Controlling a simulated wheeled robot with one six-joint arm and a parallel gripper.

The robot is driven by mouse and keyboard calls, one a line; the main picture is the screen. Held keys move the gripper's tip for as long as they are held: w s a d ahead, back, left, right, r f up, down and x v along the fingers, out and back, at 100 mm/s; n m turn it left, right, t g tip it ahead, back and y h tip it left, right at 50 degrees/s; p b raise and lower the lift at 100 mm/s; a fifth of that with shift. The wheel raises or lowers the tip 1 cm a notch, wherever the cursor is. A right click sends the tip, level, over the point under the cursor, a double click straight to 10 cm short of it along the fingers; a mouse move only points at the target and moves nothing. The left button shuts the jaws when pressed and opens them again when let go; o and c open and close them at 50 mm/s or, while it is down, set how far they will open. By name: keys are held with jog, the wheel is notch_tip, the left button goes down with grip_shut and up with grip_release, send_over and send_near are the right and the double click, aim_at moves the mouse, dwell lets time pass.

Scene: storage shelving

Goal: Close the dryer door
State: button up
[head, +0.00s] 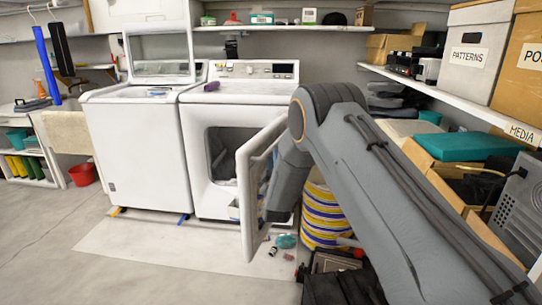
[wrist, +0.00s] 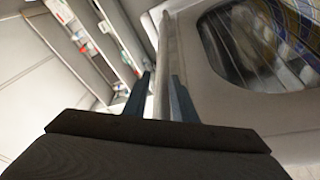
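The white dryer (head: 245,100) stands in the middle of the head view. Its door (head: 252,200) is swung open toward me, showing the dark drum opening (head: 228,150). My arm reaches down behind the door's right side in the head view, and my gripper is mostly hidden there. In the wrist view my gripper (wrist: 160,95) has its two fingers apart, one on each side of the door's edge (wrist: 163,60). The door's panel with its round window (wrist: 265,45) is to the right. A small gap seems to show beside the edge; contact is unclear.
A white washer (head: 140,145) with raised lid stands left of the dryer. A striped basket (head: 322,215) is right of the door, with small bottles and a dark bag (head: 345,285) on the floor. Shelves crowd the right. Floor at front left (head: 130,270) is clear.

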jog(key=shift+x, duration=1.25)
jog(key=shift+s+a+r, duration=0.1)
jog(key=shift+r, duration=0.1)
grip_shut()
grip_release()
jog(key=shift+s, duration=0.1)
